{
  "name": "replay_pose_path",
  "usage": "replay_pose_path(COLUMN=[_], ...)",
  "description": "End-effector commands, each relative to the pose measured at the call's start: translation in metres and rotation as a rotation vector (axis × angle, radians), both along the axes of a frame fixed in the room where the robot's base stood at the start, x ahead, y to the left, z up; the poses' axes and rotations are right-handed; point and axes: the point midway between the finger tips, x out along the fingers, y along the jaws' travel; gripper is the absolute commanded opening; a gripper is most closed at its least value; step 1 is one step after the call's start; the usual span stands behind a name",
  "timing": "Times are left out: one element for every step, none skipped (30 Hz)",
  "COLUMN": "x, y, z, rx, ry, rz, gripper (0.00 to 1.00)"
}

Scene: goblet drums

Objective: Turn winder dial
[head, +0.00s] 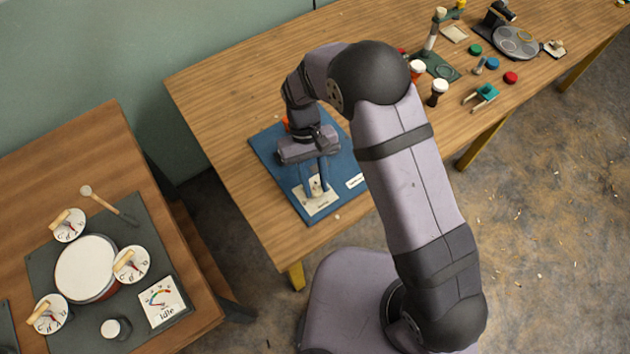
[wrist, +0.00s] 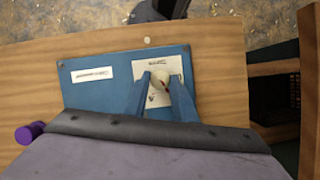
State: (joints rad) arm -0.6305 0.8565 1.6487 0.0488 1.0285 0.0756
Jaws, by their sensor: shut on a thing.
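The winder dial (head: 315,185) is a small pale knob on a white labelled plate (head: 322,206), near the front edge of a blue board (head: 290,190). My gripper (head: 316,188) reaches down over it, its two fingers on either side of the knob. In the wrist view the dial (wrist: 159,84) sits between the blue fingers of my gripper (wrist: 162,80), which are shut on it. A small dark red mark shows on the knob. My fingers hide part of the knob and its plate.
A second white label (head: 355,181) is on the board. An orange thing (head: 286,123) is partly hidden behind my wrist. Goblets, discs and tools crowd the table's far right. A drum (head: 85,268) with dials stands on the left table. Bare wood (head: 240,150) lies left of the board.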

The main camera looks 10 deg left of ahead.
Motion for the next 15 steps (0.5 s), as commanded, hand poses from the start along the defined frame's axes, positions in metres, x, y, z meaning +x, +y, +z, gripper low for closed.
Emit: replay_pose_path(x=[0.0016, 0.0016, 0.0016, 0.0016, 0.0017, 0.0016, 0.0015, 0.0014, 0.0012, 0.0011, 0.0010, 0.0008, 0.0007, 0.0007, 0.0007], y=[0.0012, 0.0012, 0.0012, 0.0012, 0.0012, 0.0012, 0.0011, 0.0010, 0.0009, 0.0007, 0.0007, 0.0006, 0.0005, 0.0005, 0.0005], z=[0.0011, 0.0011, 0.0011, 0.0011, 0.0012, 0.0011, 0.0011, 0.0010, 0.0009, 0.0008, 0.0007, 0.0007, 0.0006, 0.0005, 0.0005], rx=[0.003, 0.003, 0.003, 0.003, 0.003, 0.003, 0.003, 0.003, 0.003, 0.003, 0.003, 0.002, 0.001, 0.001, 0.001], ry=[-0.005, -0.005, -0.005, -0.005, -0.005, -0.005, -0.004, -0.004, -0.003, -0.003, -0.003, -0.002, -0.003, -0.003, -0.002], rz=[0.001, 0.001, 0.001, 0.001, 0.001, 0.001, 0.001, 0.002, 0.002, 0.002, 0.002, 0.002, 0.002, 0.002, 0.002], gripper=[0.02, 0.02, 0.02, 0.02, 0.29, 0.39, 0.43, 0.43, 0.43, 0.43, 0.43, 0.43, 0.43, 0.43, 0.43])
